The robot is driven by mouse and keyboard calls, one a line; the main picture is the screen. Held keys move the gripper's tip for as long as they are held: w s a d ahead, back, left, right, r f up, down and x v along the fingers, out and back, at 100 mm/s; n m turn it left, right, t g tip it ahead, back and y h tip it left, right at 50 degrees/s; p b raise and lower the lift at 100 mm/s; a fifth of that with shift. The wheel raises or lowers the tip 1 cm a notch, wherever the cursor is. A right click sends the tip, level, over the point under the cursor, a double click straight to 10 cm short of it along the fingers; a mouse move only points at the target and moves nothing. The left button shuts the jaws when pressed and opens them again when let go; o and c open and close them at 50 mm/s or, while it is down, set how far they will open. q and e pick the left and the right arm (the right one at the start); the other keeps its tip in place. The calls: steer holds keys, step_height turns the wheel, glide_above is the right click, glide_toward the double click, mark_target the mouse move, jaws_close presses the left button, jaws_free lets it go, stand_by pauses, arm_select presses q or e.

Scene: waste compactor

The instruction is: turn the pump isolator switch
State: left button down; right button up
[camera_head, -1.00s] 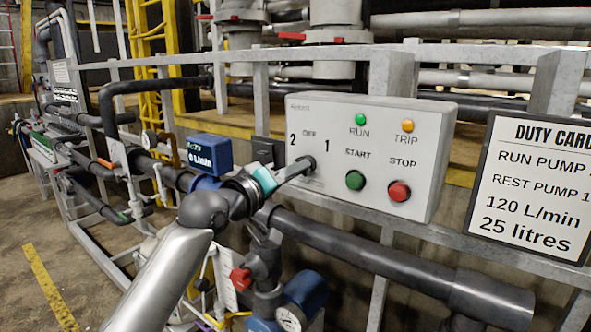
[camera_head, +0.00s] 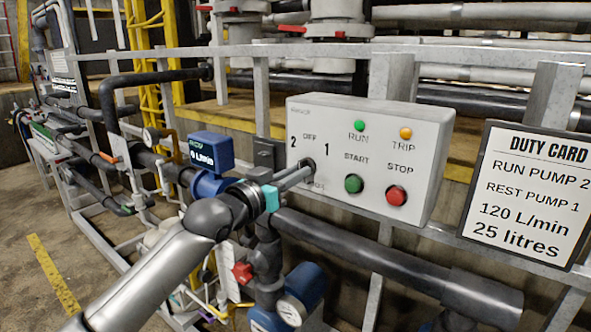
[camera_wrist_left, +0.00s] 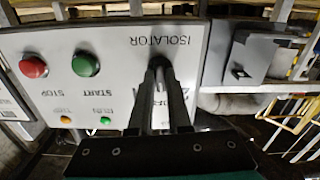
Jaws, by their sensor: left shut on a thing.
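The pump isolator switch (camera_head: 309,162) is a small dark knob on the left part of a pale grey control box (camera_head: 432,150), among the marks 2, OFF and 1. My left gripper (camera_head: 303,172) reaches it from the left and is shut on it. In the left wrist view, the fingers (camera_wrist_left: 160,78) meet at the dark switch (camera_wrist_left: 159,62) below the upside-down word ISOLATOR. The fingers hide most of the knob, so I cannot tell which mark it points to. My right gripper is not in view.
The box has a green START button (camera_head: 354,184), a red STOP button (camera_head: 396,195) and two lamps. A duty card (camera_head: 525,195) reads run pump 2, rest pump 1. A blue flow meter (camera_head: 211,150), grey rails and dark pipes (camera_head: 375,257) crowd the arm.

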arm_select(q)
steer(key=shift+m, duration=0.5)
steer(key=c, duration=0.9)
jaws_free()
steer(key=shift+o, duration=0.2)
steer(key=shift+s+a, duration=0.1)
steer(key=shift+s, duration=0.05)
steer(key=b+v, duration=0.1)
steer(key=v, duration=1.4)
